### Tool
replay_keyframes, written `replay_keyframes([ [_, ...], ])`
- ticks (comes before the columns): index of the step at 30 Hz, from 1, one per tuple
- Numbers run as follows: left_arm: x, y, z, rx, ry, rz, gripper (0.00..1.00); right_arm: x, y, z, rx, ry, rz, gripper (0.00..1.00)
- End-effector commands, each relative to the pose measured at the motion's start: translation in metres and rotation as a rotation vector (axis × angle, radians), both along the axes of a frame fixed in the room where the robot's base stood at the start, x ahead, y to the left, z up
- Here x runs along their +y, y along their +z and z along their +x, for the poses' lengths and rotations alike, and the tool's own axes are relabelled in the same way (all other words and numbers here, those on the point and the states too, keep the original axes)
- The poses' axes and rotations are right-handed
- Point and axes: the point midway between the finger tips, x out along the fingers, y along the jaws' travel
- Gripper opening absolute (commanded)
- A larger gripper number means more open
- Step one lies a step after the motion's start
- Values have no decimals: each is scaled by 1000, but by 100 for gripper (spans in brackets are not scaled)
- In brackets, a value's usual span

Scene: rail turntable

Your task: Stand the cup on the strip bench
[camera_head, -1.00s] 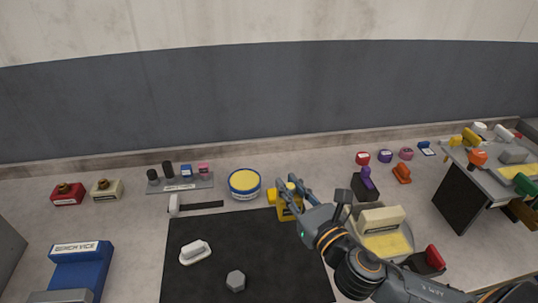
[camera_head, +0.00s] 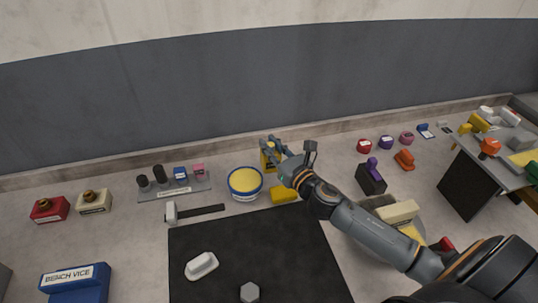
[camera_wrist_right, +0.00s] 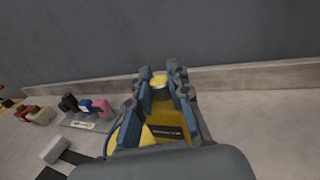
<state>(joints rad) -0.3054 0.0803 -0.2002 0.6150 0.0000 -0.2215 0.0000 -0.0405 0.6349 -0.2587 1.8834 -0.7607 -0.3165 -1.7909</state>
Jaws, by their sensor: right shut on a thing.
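My right gripper (camera_head: 273,147) is shut on a yellow cup-sized thing (camera_head: 269,158), which I take to be the cup. The gripper covers part of it. It is held up behind a low yellow block (camera_head: 285,194), clear of that block in the head view. In the right wrist view yellow surfaces show between the two fingers (camera_wrist_right: 163,78), with a dark patch below them. A grey-topped bench (camera_head: 505,150) stands at the far right; I cannot read a name on it. My left gripper is out of view.
A round yellow-topped tub (camera_head: 245,183) stands left of the yellow block. A black mat (camera_head: 215,235) carries a white piece and a grey hexagonal piece. A dark block with a purple top (camera_head: 371,178) and several small coloured items stand between my arm and the bench, which is crowded.

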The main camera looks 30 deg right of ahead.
Motion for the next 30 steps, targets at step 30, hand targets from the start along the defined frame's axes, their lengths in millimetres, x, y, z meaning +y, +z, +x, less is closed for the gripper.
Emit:
replay_keyframes([
  [30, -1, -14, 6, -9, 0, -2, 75, -6, -62, 24, -2, 0, -1, 22],
])
